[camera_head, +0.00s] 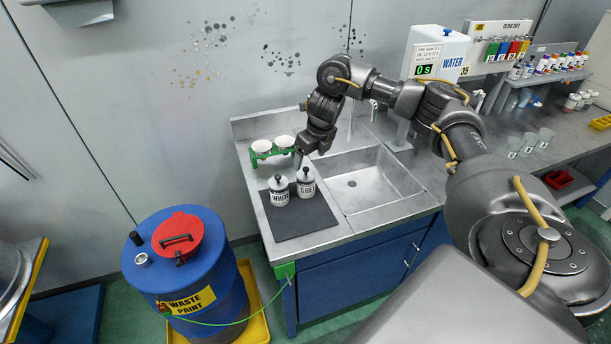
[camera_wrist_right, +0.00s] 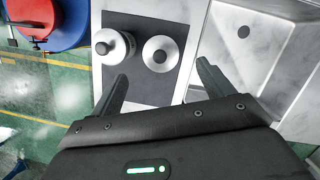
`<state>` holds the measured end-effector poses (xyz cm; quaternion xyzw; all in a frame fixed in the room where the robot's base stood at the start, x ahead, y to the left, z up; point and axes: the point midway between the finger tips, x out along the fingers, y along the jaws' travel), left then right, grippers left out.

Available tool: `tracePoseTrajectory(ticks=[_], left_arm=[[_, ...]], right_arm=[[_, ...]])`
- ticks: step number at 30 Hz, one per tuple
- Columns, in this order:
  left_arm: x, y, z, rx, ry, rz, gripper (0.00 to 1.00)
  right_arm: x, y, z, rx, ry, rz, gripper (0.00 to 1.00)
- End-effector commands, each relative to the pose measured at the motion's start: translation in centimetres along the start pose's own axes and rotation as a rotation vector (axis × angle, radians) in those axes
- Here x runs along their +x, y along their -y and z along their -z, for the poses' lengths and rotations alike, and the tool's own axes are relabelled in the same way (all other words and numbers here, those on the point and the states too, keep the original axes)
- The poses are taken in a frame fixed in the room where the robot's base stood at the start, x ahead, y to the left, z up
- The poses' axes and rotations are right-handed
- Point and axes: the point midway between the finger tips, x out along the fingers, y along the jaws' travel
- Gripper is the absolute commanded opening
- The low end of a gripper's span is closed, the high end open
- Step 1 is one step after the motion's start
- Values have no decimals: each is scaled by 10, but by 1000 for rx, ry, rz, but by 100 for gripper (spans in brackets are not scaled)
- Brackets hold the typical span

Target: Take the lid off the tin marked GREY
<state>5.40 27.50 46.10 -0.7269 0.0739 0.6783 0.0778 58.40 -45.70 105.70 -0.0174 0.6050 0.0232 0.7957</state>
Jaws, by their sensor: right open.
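The tin marked GREY (camera_head: 307,188) stands upright on a dark mat near the sink. Its pale round lid with a dark knob is on it, and it shows from above in the right wrist view (camera_wrist_right: 160,53). My right gripper (camera_head: 301,160) is just above this tin, pointing down. In the right wrist view the open, empty fingers (camera_wrist_right: 162,72) lie to either side of the GREY tin's lid, apart from it. The tin marked WHITE (camera_head: 279,196), also lidded, stands to the left, close by; it shows too in the right wrist view (camera_wrist_right: 112,46). My left gripper is not in view.
The dark mat (camera_head: 303,222) has bare room in front of the tins. A green rack (camera_head: 272,153) with two white cups is behind them. The empty sink (camera_head: 352,183) is to the right. A blue waste paint drum (camera_head: 190,265) stands at the left.

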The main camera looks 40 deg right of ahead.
Motion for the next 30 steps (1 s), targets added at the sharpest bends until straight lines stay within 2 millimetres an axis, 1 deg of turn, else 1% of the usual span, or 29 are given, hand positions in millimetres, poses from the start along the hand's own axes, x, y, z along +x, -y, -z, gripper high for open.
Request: tracePoseTrajectory(ticks=[1, 6, 9, 12, 14, 15, 18, 21, 28, 29, 30], left_arm=[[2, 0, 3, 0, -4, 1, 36], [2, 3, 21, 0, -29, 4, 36], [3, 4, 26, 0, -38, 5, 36], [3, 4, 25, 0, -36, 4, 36], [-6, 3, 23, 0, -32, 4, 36], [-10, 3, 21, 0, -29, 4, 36], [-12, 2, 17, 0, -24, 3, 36], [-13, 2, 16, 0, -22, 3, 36], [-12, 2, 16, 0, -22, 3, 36], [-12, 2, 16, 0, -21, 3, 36], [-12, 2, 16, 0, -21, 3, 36]], right_arm=[[6, 0, 1, 2, -2, -1, 80], [9, 0, 0, 2, 0, 1, 80], [13, 0, 1, 1, -1, 0, 80], [25, 0, 2, 3, -4, -2, 80], [30, 0, 2, 2, -7, 0, 80], [36, 0, 3, 3, -7, 0, 80], [50, 0, 2, 3, -3, 0, 80], [58, 0, 2, 1, -2, 1, 80], [60, 0, 2, 1, 0, 1, 80], [60, 0, 2, 1, 0, 1, 77], [60, 0, 2, 1, 0, 0, 72]])
